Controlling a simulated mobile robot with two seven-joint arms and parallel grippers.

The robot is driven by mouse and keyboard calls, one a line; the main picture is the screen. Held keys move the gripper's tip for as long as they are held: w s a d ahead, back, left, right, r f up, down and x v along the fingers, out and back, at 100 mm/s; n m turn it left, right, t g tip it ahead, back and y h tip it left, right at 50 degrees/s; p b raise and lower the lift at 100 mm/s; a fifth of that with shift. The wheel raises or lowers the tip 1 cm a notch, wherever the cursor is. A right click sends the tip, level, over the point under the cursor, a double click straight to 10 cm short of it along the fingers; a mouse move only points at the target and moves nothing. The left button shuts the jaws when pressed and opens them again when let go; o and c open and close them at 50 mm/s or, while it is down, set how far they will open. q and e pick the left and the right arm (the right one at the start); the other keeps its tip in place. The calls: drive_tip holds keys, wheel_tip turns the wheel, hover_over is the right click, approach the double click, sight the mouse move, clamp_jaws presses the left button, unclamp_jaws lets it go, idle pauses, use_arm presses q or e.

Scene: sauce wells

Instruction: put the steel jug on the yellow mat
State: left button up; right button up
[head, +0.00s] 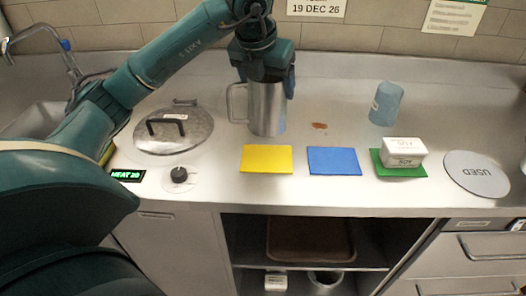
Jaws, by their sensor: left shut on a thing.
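The steel jug (266,112) is upright behind the yellow mat, with its handle to the left. My left gripper (267,76) is shut on the steel jug from above, with a finger down its right side. I cannot tell whether the jug's base touches the counter. The yellow mat (266,159) lies flat and bare near the counter's front edge. My right gripper is not in view.
A blue mat (334,161) lies right of the yellow mat. A white tub (403,151) sits on a green mat (399,171). A blue cup (386,104), a grey "USED" disc (476,173) and a lidded well (173,130) flank the area. A brown spill (319,126) marks the counter.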

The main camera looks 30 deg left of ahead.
sight(267, 122)
use_arm(q)
wheel_tip(267, 122, down, 10)
drive_tip(key=shift+r+p, duration=0.2)
drive_tip(key=shift+p, duration=0.2)
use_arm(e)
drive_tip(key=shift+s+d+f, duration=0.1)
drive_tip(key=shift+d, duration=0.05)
use_arm(q)
drive_tip(key=shift+f, duration=0.2)
drive_tip(key=o, duration=1.8)
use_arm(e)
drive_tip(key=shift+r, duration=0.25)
use_arm(q)
drive_tip(key=shift+r, duration=0.1)
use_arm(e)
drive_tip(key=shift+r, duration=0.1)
